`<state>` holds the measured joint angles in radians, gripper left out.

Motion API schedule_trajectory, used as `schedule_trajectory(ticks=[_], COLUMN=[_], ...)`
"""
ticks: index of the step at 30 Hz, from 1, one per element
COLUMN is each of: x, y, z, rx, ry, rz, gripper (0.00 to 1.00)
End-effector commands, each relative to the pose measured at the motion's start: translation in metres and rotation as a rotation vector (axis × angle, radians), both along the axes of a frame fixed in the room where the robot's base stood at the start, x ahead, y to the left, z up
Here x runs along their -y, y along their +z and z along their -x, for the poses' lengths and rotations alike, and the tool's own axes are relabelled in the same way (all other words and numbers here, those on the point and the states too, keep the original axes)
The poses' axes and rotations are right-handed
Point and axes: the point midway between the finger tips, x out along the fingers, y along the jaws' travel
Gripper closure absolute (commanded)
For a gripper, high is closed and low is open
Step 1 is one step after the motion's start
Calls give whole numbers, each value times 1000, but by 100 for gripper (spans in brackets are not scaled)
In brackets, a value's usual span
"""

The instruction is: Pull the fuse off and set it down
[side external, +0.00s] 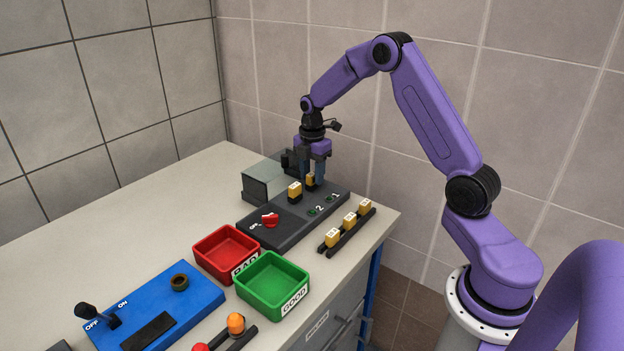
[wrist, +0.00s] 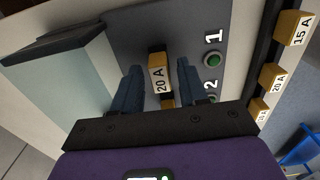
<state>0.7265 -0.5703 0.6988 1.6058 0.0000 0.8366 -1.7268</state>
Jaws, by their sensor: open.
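A yellow fuse marked 20 A (wrist: 158,78) stands on the dark panel (side external: 278,234), between the two fingers of my gripper (wrist: 160,70). In the side view the same fuse (side external: 311,180) shows partly between the fingers of my gripper (side external: 312,184). The fingers are open, one on each side of it, with gaps visible in the wrist view. A second yellow fuse (side external: 294,193) stands on the panel just to the left. In the wrist view, a yellow piece beyond the first fuse is mostly hidden by my gripper's palm.
A translucent cover (side external: 266,183) stands behind the panel's left. A red switch (side external: 270,220) and green lamps are on the panel. A rack (side external: 346,232) holds three fuses. A red BAD bin (side external: 222,267), green GOOD bin (side external: 265,300) and blue lever box (side external: 190,300) stand in front.

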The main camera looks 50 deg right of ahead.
Motion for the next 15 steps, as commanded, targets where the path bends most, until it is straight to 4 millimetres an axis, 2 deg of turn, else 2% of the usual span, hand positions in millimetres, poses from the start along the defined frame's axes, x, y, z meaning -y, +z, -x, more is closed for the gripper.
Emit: schedule_trajectory(ticks=[6, 7, 9, 11, 15], x=[-1, 0, 0, 0, 0], y=[0, 0, 0, 0, 0], z=[0, 0, 0, 0, 0], rx=[0, 0, 0, 0, 0], ry=[1, 1, 1, 1, 0], rz=[0, 0, 0, 0, 0], gripper=[57, 61, 84, 100, 100])
